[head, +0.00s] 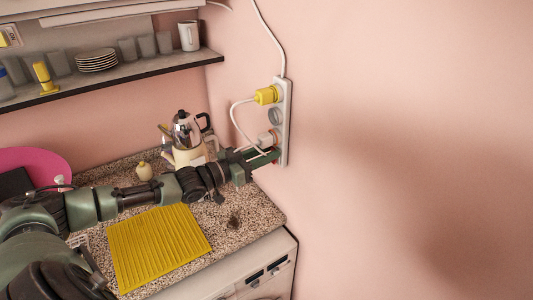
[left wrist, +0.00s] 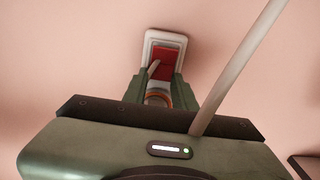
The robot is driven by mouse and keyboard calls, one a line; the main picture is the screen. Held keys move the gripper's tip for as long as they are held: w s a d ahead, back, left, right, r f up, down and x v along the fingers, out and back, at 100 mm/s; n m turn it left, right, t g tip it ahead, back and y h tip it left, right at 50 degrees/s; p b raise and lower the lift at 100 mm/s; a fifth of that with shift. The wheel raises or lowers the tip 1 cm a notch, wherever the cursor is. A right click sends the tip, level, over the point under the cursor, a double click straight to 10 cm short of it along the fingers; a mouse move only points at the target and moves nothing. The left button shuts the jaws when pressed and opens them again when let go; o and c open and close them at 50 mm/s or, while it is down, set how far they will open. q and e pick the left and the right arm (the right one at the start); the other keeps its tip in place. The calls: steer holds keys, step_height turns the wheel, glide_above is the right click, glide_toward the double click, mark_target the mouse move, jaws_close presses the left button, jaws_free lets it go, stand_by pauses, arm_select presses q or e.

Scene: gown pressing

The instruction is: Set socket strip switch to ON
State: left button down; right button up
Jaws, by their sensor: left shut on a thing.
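The white socket strip (head: 286,105) is mounted upright on the pink wall, with a yellow plug (head: 267,95) in its upper part and a white plug (head: 267,140) lower down. In the left wrist view, the strip's end (left wrist: 166,37) carries a red rocker switch (left wrist: 168,62). My left gripper (head: 272,156) is at the strip's lower end. The exact contact and the switch's tilt cannot be told. My right gripper is not in view.
A speckled counter (head: 262,205) below my left arm holds a yellow ribbed mat (head: 158,243) and a kettle-like pot (head: 187,130). A shelf (head: 130,77) with plates and cups is above. White cords hang near the strip. The wall to the right is clear.

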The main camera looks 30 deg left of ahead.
arm_select(q)
steer(key=t+b, duration=0.1)
steer(key=b, duration=0.2)
steer(key=f+t+h+b, duration=0.1)
steer(key=t+b, duration=0.1)
steer(key=b, duration=0.1)
steer(key=t+b, duration=0.1)
steer(key=b, duration=0.2)
steer(key=shift+s+a+f+t+h, duration=0.1)
steer(key=shift+s+f+t+h, duration=0.05)
steer(key=shift+s+t+h, duration=0.2)
steer(key=shift+w, duration=0.1)
steer(key=c, duration=1.1)
jaws_free()
steer(key=shift+b+v, duration=0.8)
steer(key=shift+v, duration=3.15)
